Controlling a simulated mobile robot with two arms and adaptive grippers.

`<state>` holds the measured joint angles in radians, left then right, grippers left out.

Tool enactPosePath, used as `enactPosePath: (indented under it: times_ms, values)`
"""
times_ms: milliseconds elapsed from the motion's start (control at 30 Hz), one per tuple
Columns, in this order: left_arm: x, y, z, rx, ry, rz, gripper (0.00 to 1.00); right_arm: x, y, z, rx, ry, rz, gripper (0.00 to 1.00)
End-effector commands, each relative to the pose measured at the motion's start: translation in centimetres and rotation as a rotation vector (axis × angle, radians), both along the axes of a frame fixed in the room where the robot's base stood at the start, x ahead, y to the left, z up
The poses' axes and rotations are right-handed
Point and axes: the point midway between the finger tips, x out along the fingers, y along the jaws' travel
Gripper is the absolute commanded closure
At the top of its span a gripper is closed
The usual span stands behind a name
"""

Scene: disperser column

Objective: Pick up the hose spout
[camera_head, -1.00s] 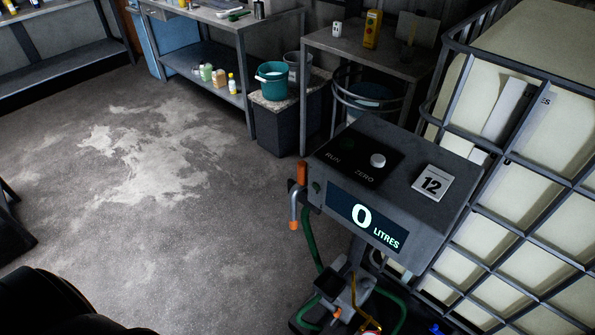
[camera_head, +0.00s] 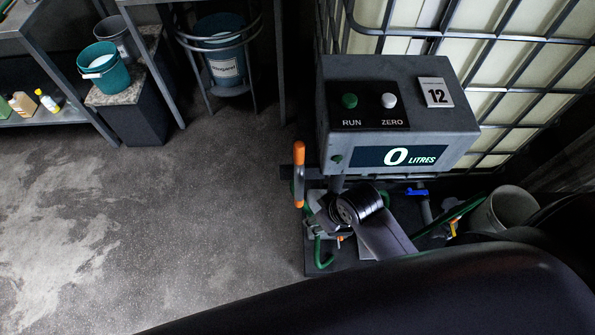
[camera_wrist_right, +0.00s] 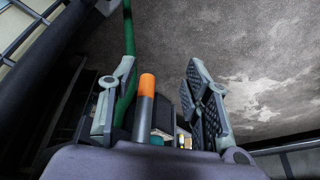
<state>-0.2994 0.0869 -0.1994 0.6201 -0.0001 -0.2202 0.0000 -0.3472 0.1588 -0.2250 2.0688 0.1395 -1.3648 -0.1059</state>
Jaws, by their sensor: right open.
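The hose spout (camera_head: 299,160) hangs upright at the left side of the grey dispenser box, with an orange upper part and a small orange end below. In the right wrist view, the hose spout (camera_wrist_right: 146,98) shows as a grey tube with an orange end, between the finger pads and nearer the left one. My right gripper (camera_wrist_right: 160,68) is open around it, with a gap on the right side. In the head view my right gripper (camera_head: 313,207) is beside the spout's lower part, partly hidden by its own wrist. My left gripper is not in view.
The dispenser box (camera_head: 397,105) reads 0 LITRES and has RUN and ZERO buttons. A caged tank (camera_head: 490,70) stands behind it. A green hose (camera_wrist_right: 128,55) runs close by the left finger. A teal bucket (camera_head: 100,68) stands at the left; the floor there is clear.

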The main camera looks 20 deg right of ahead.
Motion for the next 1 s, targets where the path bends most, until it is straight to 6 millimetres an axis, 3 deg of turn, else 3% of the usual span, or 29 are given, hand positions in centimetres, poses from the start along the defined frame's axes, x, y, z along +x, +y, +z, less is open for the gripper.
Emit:
enactPosePath:
  times_ms: [33,200,300,733,867,1000]
  values:
    - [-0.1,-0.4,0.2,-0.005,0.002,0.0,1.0,0.1,0.3,2.2,0.006,-0.016,0.019,0.55]
    - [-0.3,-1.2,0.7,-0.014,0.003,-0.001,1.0,0.6,2.3,9.2,0.028,-0.068,0.148,0.55]
    - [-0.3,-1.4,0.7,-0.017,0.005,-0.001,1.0,1.5,4.2,12.0,0.039,-0.099,0.295,0.55]
    - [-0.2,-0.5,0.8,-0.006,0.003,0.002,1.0,6.3,9.8,18.2,-0.035,-0.175,0.952,0.55]
    - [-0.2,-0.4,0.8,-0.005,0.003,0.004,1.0,7.8,9.9,20.5,-0.112,-0.168,1.192,0.55]
    - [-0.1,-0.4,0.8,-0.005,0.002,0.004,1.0,9.5,8.5,23.5,-0.216,-0.122,1.444,0.55]
